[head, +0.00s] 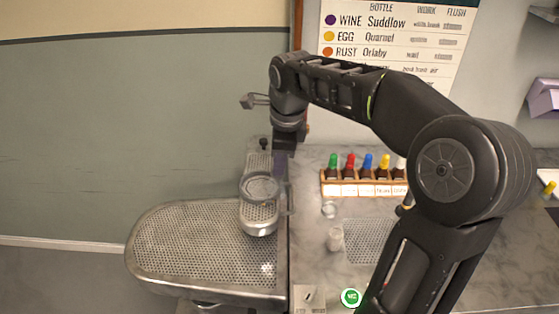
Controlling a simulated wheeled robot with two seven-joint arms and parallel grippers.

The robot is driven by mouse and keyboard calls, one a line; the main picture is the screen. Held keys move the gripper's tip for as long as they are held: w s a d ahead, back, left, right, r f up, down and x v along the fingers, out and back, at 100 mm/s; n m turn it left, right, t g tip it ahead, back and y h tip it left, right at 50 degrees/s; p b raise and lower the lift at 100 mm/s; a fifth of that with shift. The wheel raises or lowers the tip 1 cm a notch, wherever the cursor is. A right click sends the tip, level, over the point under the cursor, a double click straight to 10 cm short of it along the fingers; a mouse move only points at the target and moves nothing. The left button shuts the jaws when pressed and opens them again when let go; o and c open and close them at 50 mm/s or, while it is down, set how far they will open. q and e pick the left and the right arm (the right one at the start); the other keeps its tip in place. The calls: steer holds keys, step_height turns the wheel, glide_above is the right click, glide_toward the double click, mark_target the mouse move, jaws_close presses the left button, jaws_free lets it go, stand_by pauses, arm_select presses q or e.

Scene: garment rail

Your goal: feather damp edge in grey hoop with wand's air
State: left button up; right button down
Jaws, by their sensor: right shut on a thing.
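The grey hoop (260,187) lies on the narrow perforated arm of the pressing board. I cannot make out a damp edge inside it. My right gripper (284,150) points down just above and to the right of the hoop. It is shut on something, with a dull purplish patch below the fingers. The held thing is too dark and small to name, and I cannot clearly pick out the wand. My left gripper is not in view.
The wide perforated board (190,240) spreads left of the marble counter (315,260). A chart (390,35) hangs behind.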

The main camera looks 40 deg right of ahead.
steer(key=shift+w+d+p, duration=0.2)
steer(key=shift+w, duration=0.35)
steer(key=shift+w+d+p, duration=0.15)
steer(key=shift+w, duration=0.35)
steer(key=shift+w, duration=0.1)
steer(key=shift+w+a+p, duration=0.2)
steer(key=shift+w, duration=0.35)
steer(key=shift+w+a+p, duration=0.15)
steer(key=shift+w+p, duration=0.05)
steer(key=shift+w, duration=0.35)
steer(key=shift+w+a, duration=0.75)
steer(key=shift+a, duration=0.25)
steer(key=shift+a, duration=0.15)
steer(key=shift+a+b, duration=0.35)
steer(key=shift+a, duration=0.75)
